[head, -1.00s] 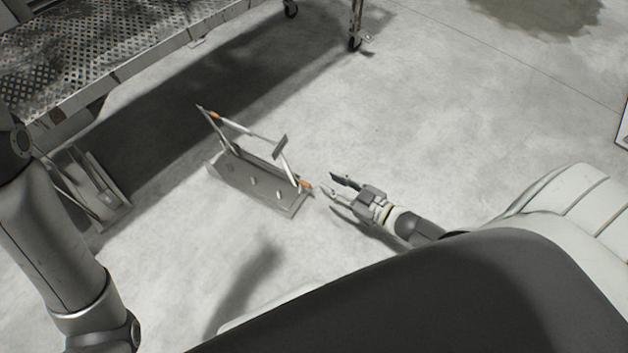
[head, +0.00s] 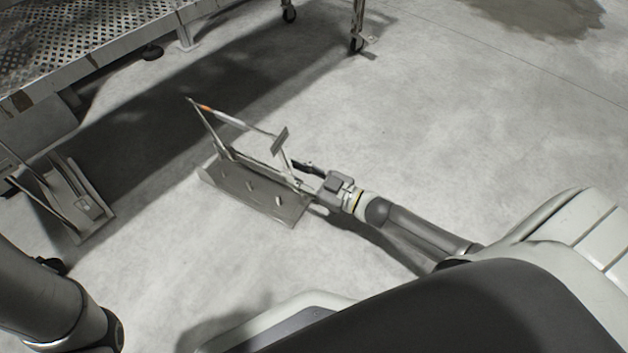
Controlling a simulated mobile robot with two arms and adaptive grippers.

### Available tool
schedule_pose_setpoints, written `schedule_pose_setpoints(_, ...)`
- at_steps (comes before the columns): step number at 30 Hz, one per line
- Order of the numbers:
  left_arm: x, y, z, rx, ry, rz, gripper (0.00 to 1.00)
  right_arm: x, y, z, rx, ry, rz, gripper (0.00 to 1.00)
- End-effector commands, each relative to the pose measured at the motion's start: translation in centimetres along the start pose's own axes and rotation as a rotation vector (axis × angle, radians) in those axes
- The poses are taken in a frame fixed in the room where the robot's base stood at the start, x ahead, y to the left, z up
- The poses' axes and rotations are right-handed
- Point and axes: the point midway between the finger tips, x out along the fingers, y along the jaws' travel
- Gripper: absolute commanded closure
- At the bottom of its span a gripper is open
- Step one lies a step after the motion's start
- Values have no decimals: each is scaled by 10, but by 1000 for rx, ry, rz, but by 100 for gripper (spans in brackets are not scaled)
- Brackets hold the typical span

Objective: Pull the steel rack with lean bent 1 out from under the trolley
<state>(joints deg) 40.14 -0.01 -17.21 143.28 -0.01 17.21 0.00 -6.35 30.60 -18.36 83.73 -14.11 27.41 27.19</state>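A grey steel rack (head: 255,190) with a flat base plate and a raised bent frame stands on the floor in the middle of the head view, clear of the trolley (head: 75,82). A second, similar steel rack (head: 72,200) is at the left, by the trolley's edge. I cannot tell which is lean bent 1. My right gripper (head: 307,177) is at the right end of the middle rack, its fingers around or beside the frame's corner. Whether they are closed on it is hidden. My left arm shows at the lower left; its gripper is out of the picture.
The trolley has a perforated metal deck and casters (head: 289,14). A post with a foot (head: 357,30) stands at the top. A dark stain (head: 545,15) marks the floor at the top right.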

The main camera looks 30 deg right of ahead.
Motion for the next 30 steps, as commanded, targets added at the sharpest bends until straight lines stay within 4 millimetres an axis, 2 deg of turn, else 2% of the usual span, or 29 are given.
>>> schedule_pose_setpoints(1,-8,2,-2,0,0,0,100,8,-1,3,-1,3,0,70)
schedule_pose_setpoints(6,-14,3,-5,0,0,0,100,24,0,1,0,2,0,70)
schedule_pose_setpoints(17,-15,3,-5,0,0,1,100,28,0,0,1,-1,0,70)
schedule_pose_setpoints(24,-15,3,-5,0,0,1,100,28,0,0,1,-1,0,98)
schedule_pose_setpoints(30,-15,3,-5,0,0,1,100,28,0,0,1,-1,0,100)
